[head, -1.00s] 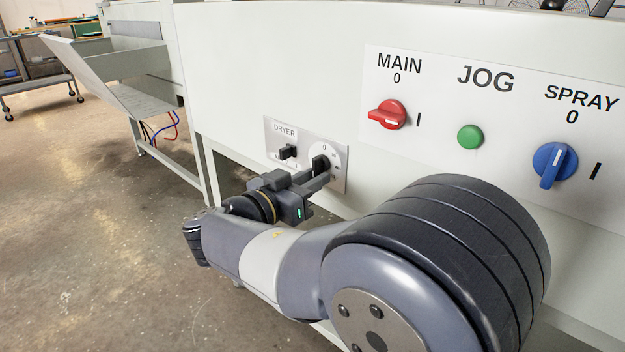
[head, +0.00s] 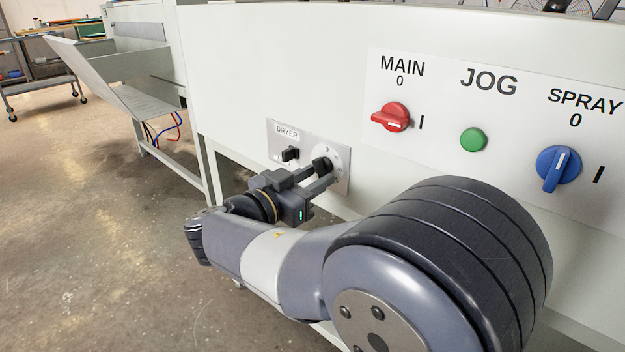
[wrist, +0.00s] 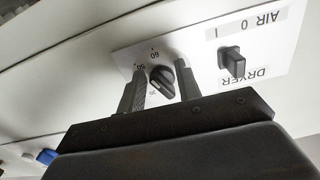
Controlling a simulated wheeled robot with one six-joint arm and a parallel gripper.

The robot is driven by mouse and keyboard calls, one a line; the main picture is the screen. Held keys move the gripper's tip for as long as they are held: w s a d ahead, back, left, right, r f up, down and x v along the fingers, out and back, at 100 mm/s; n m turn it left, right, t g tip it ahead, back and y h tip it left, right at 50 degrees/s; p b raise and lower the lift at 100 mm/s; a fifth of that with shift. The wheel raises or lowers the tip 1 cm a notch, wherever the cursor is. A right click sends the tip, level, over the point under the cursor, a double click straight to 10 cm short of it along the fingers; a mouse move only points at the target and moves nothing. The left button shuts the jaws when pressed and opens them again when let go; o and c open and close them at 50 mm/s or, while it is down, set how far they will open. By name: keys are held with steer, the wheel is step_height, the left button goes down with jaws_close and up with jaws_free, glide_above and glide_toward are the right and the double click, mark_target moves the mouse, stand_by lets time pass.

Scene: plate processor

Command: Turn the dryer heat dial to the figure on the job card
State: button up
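The dryer heat dial is a black knob (head: 322,164) on a pale scale plate, right of the dryer switch. In the wrist view the knob (wrist: 163,82) sits between my two fingers, with a visible gap on each side. The scale is upside down there; 50 and 60 can be read beside the knob, other figures are small or hidden. My gripper (head: 323,176) is open, its fingertips close to the dial plate on either side of the knob; it also shows in the wrist view (wrist: 160,70). I see no job card in either view.
The black dryer air switch (head: 291,154) is close on the dial's left and beside one finger in the wrist view (wrist: 232,62). Up to the right are the red main switch (head: 392,117), green jog button (head: 473,140) and blue spray switch (head: 558,168). Open floor lies left.

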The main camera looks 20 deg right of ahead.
steer(key=shift+f, duration=0.1)
steer(key=p+v, duration=0.2)
steer(key=v, duration=0.8)
steer(key=shift+s+a, duration=0.2)
steer(key=shift+a, duration=0.15)
